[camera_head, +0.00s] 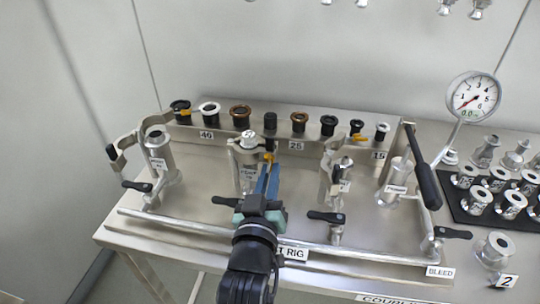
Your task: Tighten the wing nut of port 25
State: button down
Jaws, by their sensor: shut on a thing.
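A steel port cylinder (243,176) with a small, hard-to-read label stands upright on the rig, with a silver fitting (248,142) on its top. A small orange-yellow wing nut (268,157) sits at its right side. My gripper (268,172) reaches in from the front with its blue fingers beside this cylinder. The fingers are shut on the wing nut, which they partly hide. The plate reading 25 (296,146) is on the rail behind, a little to the right of the fingertips.
Other steel ports stand at left (160,157) and right (334,178). Black-handled levers (326,217) line the front pipe (200,230). A tall black lever (422,172) and a pressure gauge (474,97) stand at right. Several caps line the back rail; couplings fill a black mat (460,211).

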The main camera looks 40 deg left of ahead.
jog(key=shift+r, duration=0.1)
jog(key=c, duration=0.9)
grip_release()
jog(key=shift+c, duration=0.2)
jog(key=shift+s, duration=0.1)
jog(key=b+v, duration=0.1)
jog(key=v, duration=1.1)
jog(key=shift+s+d+b, duration=0.25)
jog(key=shift+s+b, duration=0.05)
jog(key=shift+b, duration=0.05)
jog(key=shift+c, duration=0.2)
